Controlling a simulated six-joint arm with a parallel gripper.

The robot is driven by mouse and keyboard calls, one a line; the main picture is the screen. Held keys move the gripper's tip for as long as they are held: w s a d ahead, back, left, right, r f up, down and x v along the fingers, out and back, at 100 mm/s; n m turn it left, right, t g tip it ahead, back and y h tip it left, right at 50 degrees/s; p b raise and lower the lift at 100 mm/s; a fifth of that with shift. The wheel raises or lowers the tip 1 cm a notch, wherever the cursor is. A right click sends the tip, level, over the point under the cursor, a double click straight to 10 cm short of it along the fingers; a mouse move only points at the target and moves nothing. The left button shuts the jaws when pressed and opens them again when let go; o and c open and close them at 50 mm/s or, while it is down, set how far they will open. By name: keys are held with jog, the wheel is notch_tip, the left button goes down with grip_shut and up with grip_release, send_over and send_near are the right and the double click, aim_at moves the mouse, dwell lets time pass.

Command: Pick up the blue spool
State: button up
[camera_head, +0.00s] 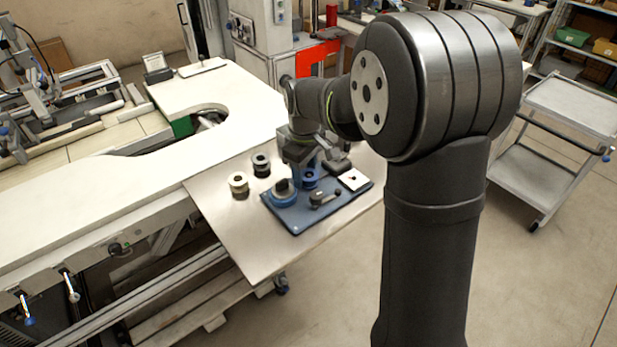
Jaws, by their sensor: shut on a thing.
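The blue spool (310,182) is at the blue mat (293,222), directly below my gripper (309,171). My gripper points down and its fingers are shut on the spool; they hide its upper part. I cannot tell whether the spool touches the mat or is slightly above it. Just left of it on the mat is a wider round blue piece with a dark knob on top (283,190).
A dark handled part (324,198) and a white square plate (353,180) lie on the mat. The table's front is clear.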

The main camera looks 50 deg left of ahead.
aim_at(305, 172)
jog(key=shift+r, duration=0.1)
jog(key=shift+r, duration=0.65)
notch_tip(305, 172, up, 3)
jog(key=shift+f, duration=0.1)
jog(key=w+d+r, duration=0.6)
jog(key=d, duration=0.3)
jog(key=w+a+f+n, duration=0.1)
jog(key=a+n, duration=1.2)
jog(key=a, duration=0.9)
jog(key=shift+n, duration=0.3)
notch_tip(305, 172, down, 10)
jog(key=shift+f, duration=0.1)
